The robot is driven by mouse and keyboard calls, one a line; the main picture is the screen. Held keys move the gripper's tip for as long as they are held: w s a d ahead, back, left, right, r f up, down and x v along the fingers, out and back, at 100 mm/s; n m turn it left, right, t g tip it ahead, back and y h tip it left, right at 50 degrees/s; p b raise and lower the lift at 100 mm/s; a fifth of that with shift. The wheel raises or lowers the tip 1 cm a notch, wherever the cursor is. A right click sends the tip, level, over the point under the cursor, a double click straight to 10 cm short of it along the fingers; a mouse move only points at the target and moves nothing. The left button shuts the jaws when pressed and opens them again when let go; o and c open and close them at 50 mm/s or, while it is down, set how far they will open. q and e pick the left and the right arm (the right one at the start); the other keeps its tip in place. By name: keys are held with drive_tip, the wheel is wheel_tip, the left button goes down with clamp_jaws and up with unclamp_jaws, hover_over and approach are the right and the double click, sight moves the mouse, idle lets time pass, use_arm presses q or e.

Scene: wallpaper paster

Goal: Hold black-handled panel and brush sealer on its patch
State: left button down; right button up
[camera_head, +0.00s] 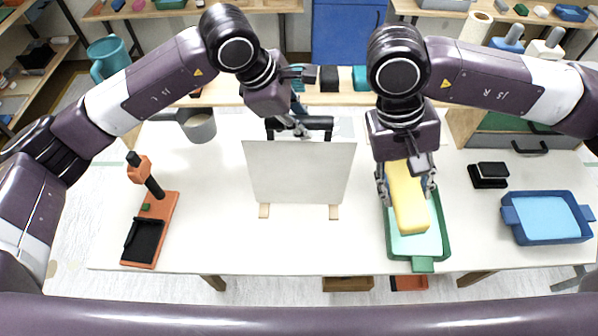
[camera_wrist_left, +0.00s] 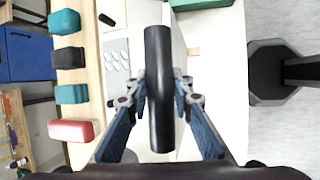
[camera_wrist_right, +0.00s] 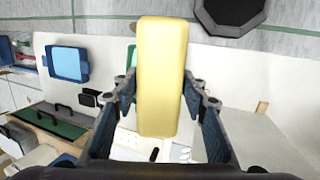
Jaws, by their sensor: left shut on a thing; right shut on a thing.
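The white panel (camera_head: 300,172) stands upright on two wooden feet (camera_head: 264,211) in the middle of the table. Its black handle (camera_head: 319,122) is on the far side. My left gripper (camera_head: 299,128) is shut around this handle, which runs between the fingers in the left wrist view (camera_wrist_left: 158,85). My right gripper (camera_head: 406,187) is shut on a long yellow block (camera_head: 408,208), perhaps the sealer brush, which also shows in the right wrist view (camera_wrist_right: 162,75). The block is over the green tray (camera_head: 446,245) of pale green sealer; whether it touches the sealer is unclear. No patch is distinguishable on the panel.
A blue tray (camera_head: 546,239) and a black block (camera_head: 488,175) are at the right. An orange stand with a black pad (camera_head: 143,241) is at the left, and a grey mug (camera_head: 199,126) behind it. The table front between stand and green tray is clear.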

use_arm(q)
drive_tip(key=c, duration=1.9)
unclamp_jaws()
drive_tip(key=shift+s+f, duration=0.1)
drive_tip(key=shift+f, duration=0.2)
drive_tip(key=shift+o, duration=1.4)
drive_tip(key=shift+r, duration=0.1)
use_arm(e)
drive_tip(key=shift+w, duration=0.1)
use_arm(q)
drive_tip(key=v, duration=1.2)
drive_tip(key=shift+w, duration=0.2)
drive_tip(key=shift+s, duration=0.1)
